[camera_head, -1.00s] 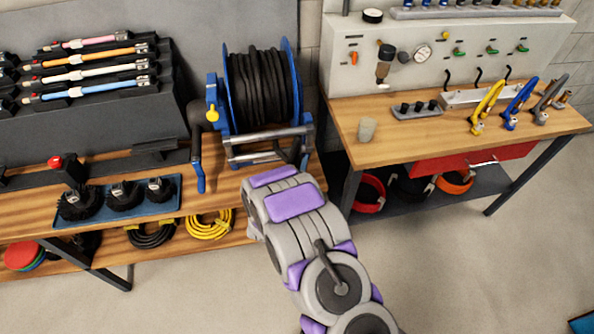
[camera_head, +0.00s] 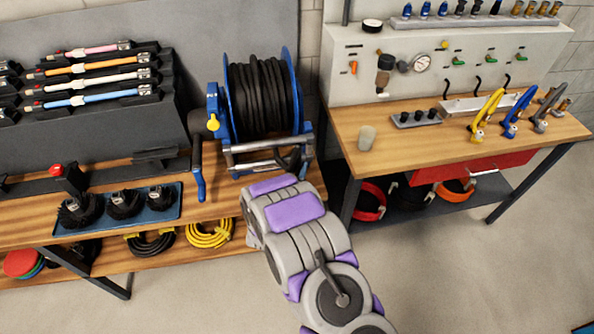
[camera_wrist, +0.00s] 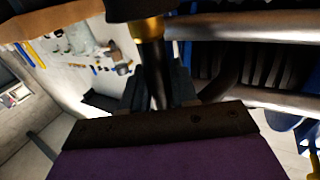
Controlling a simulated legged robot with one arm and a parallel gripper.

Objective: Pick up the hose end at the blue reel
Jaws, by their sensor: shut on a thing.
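The blue reel (camera_head: 231,108) stands on the wooden bench, wound with black hose (camera_head: 264,98). My arm reaches up to its front right, and its links largely hide my gripper in the head view. In the wrist view my gripper (camera_wrist: 152,92) is shut on the black hose end (camera_wrist: 157,72), just below its brass fitting (camera_wrist: 148,29). The reel's metal bars (camera_wrist: 250,27) and hose coils lie close to the right of the held end. The jaw tips are dark and partly hidden.
A crank handle (camera_head: 198,172) hangs at the reel's left. A blue tray (camera_head: 170,211) of black brushes and a rack of coloured rods (camera_head: 90,75) are further left. A second bench (camera_head: 400,150) with a beige cup (camera_head: 366,137) stands right. Floor in front is clear.

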